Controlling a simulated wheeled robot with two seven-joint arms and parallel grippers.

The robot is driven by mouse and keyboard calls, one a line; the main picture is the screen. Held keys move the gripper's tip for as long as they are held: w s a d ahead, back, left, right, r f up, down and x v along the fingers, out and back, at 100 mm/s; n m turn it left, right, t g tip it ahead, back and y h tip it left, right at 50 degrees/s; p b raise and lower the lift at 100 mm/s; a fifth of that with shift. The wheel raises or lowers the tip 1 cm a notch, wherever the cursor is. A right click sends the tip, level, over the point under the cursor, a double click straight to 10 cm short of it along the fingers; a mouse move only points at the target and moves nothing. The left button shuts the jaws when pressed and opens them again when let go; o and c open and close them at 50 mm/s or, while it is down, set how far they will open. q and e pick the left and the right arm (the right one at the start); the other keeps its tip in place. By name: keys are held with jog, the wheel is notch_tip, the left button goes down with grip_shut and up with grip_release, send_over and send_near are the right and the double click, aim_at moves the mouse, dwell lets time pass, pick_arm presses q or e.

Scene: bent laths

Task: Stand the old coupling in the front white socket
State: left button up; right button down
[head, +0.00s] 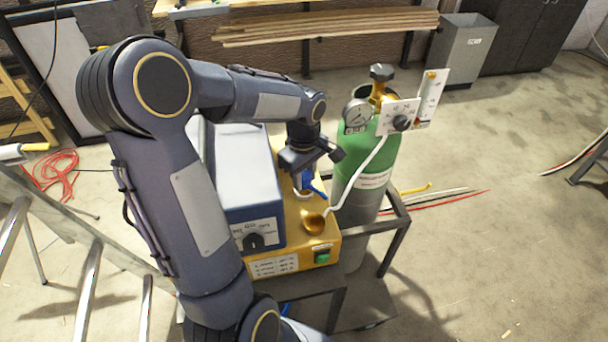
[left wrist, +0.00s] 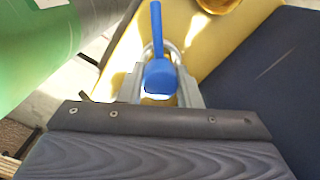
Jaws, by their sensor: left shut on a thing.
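My left gripper (head: 307,172) reaches down over the yellow top of the machine. It is shut on a blue piece (head: 308,184), which I take to be the old coupling. In the left wrist view the blue piece (left wrist: 160,76) has a rounded body and a thin stem, and sits between the grey fingers of the gripper (left wrist: 167,92). A small white part (head: 297,188) shows beside the fingers in the head view; I cannot tell whether it is a socket. The gripper hides much of this spot. My right gripper is not in view.
A copper-coloured cup (head: 314,223) sits at the front of the yellow housing (head: 290,247). A blue-grey box (head: 245,190) stands to the left. A green gas cylinder (head: 362,165) with a gauge (head: 357,113) and white hose (head: 360,172) stands close on the right.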

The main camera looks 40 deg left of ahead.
pick_arm(q)
jog(key=o, duration=1.1)
